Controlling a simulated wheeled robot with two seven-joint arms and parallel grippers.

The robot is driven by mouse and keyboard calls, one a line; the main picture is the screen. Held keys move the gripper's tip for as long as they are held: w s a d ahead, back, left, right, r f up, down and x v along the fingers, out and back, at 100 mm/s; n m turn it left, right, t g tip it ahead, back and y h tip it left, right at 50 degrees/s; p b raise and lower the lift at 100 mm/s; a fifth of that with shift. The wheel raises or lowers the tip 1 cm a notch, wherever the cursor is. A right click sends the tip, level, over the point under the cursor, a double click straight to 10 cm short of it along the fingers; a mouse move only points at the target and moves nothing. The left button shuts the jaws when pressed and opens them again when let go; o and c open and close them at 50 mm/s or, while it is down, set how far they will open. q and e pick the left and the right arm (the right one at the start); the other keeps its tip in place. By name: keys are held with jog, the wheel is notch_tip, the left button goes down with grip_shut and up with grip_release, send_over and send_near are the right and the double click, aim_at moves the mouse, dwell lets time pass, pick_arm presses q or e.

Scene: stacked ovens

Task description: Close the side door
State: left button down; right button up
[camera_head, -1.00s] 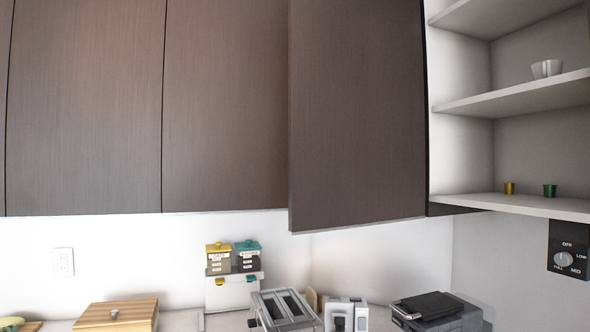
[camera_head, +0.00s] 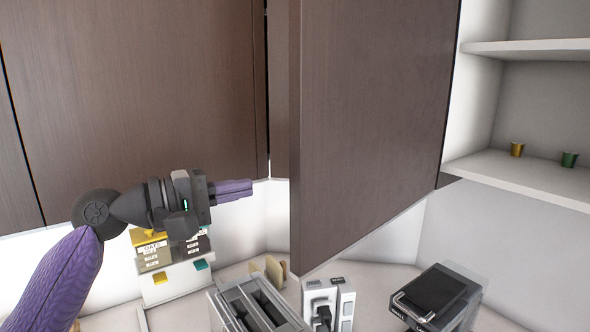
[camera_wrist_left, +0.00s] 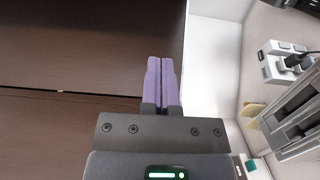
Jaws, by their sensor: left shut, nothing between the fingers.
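The side door, a dark brown wood-grain cabinet door (camera_head: 375,120), stands open in the middle of the head view. Its near edge faces me, and a dark gap shows between it and the closed cabinet front on the left. My left gripper (camera_head: 248,186) is shut and empty, with its purple fingers pointing right toward the door's free edge. The fingertips look a short way left of that edge; contact is not visible. In the left wrist view, the shut fingers (camera_wrist_left: 162,64) lie in front of dark cabinet panels (camera_wrist_left: 70,60). My right gripper is not in view.
Closed cabinet doors (camera_head: 130,90) fill the upper left. Open white shelves (camera_head: 540,180) with small yellow and green cups are at right. Below stand labelled canisters (camera_head: 152,256), a toaster (camera_head: 258,306), a socket block (camera_head: 322,304) and a black-topped appliance (camera_head: 435,295).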

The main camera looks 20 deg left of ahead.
pick_arm(q)
jog(key=w+d+p, duration=0.1)
jog(key=d, duration=0.2)
jog(key=w+d+p, duration=0.1)
jog(key=d+p, duration=0.1)
jog(key=d, duration=0.1)
jog(key=w+d+p, duration=0.1)
jog(key=d, duration=0.2)
jog(key=shift+w+d+f+p, duration=0.1)
jog(key=shift+w+d+p, duration=0.05)
jog(key=shift+w+p, duration=0.25)
